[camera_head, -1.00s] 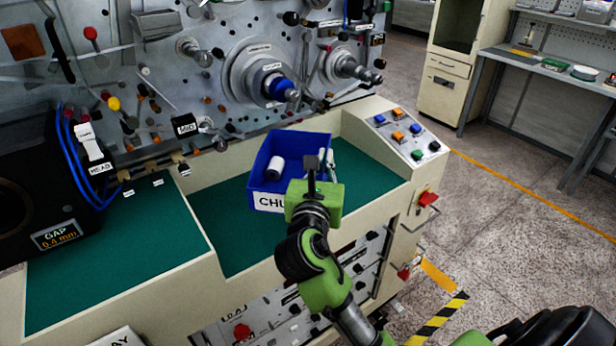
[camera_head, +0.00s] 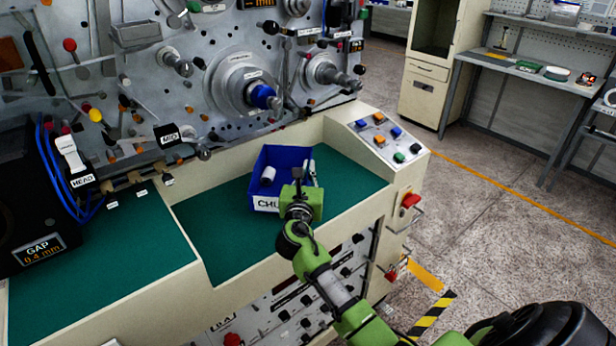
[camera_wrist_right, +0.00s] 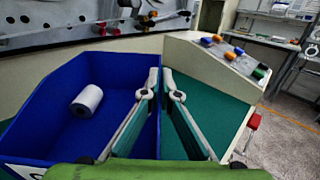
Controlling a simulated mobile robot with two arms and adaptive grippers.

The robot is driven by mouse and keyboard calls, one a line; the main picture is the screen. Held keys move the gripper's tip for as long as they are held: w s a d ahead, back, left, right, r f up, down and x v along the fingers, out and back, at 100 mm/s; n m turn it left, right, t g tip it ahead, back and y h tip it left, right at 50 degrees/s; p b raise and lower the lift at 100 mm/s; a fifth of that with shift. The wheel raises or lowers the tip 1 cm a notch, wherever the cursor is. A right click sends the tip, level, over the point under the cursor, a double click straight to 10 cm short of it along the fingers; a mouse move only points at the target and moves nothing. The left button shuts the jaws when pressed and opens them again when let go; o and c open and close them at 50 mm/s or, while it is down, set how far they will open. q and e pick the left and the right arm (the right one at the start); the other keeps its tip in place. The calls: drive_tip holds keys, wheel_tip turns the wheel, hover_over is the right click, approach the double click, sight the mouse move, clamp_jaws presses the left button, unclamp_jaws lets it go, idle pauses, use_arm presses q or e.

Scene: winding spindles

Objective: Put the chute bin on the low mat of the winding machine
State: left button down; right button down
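The chute bin (camera_head: 265,204) is a blue open box with a white front label that my gripper partly covers. In the head view it is over the low green mat (camera_head: 225,240) of the winding machine, near its back wall, and looks upright and down at the mat; its underside is hidden. My right gripper (camera_wrist_right: 161,80) is at the bin's right wall, one finger inside and one outside, with the tips closed on the wall. A white spool (camera_wrist_right: 87,101) lies inside the bin. My left gripper is in neither view.
The sloped button panel (camera_head: 385,138) stands right of the bin. The machine face with a blue-tipped spindle (camera_head: 263,97) rises behind. A black GAP unit (camera_head: 30,210) stands at the left. The low mat is bare left of the bin.

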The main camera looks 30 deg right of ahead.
drive_tip(key=shift+f, duration=0.8)
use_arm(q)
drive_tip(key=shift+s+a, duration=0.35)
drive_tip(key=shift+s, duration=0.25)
use_arm(e)
drive_tip(key=shift+a+f, duration=0.1)
drive_tip(key=shift+f, duration=0.1)
drive_tip(key=shift+f, duration=0.15)
drive_tip(key=c, duration=2.3)
unclamp_jaws()
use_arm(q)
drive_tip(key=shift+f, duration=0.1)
